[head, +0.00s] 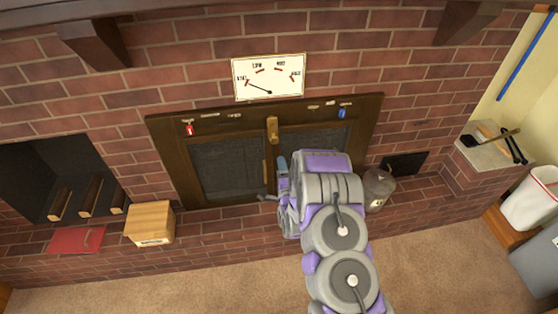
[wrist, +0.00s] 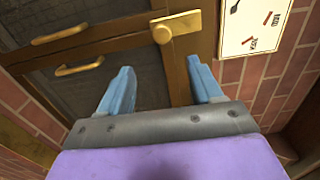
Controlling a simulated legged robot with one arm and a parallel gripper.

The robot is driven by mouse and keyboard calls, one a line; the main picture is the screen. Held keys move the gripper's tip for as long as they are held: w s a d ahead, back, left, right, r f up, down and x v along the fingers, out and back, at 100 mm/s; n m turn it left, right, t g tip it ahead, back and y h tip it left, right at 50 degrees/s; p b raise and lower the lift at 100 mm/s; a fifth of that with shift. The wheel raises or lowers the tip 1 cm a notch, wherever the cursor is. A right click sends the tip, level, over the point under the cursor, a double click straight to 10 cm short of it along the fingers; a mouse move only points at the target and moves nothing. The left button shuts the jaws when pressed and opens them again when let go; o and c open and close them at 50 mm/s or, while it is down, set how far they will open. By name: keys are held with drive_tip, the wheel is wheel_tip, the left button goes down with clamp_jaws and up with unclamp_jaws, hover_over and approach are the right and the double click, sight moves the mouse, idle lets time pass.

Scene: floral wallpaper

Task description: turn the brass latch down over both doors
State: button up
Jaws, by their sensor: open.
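The brass latch (head: 272,129) is mounted at the top middle of the brown door frame, pointing up in the head view. In the wrist view the latch (wrist: 180,24) lies sideways, with its round knob at its left end. Below it are the left door (head: 228,166) and the right door (head: 313,142), both dark mesh and seemingly closed; my arm hides much of the right one. My gripper (head: 275,180) is in front of the doors, below the latch. In the wrist view its blue fingers (wrist: 160,75) are spread apart and empty, with the latch beyond their tips, not touched.
Two brass door handles (wrist: 70,52) are at left in the wrist view. A dial sign (head: 268,77) hangs above the frame. A wooden box (head: 150,223) and a red book (head: 76,240) lie on the left ledge.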

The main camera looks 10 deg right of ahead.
drive_tip(key=shift+s, duration=0.85)
drive_tip(key=s+a+r+n+g+y, duration=0.1)
drive_tip(key=s+r+n+g, duration=0.3)
drive_tip(key=r+n+g, duration=0.15)
drive_tip(key=s+a+r+n+g, duration=0.1)
drive_tip(key=s+r+n+g, duration=0.3)
drive_tip(key=r, duration=0.3)
drive_tip(key=s+d+r+n+g, duration=0.1)
drive_tip(key=s+r+n+g, duration=0.2)
drive_tip(key=s, duration=1)
drive_tip(key=s+d+r+n+g, duration=0.1)
drive_tip(key=s+r+g, duration=0.3)
drive_tip(key=s, duration=1)
drive_tip(key=s+d+r+n+g+h, duration=0.1)
drive_tip(key=s+r+n+g, duration=0.2)
drive_tip(key=s, duration=1.1)
wheel_tip(320, 180, up, 3)
drive_tip(key=shift+r+n, duration=0.2)
drive_tip(key=shift+n, duration=0.65)
drive_tip(key=shift+w, duration=0.15)
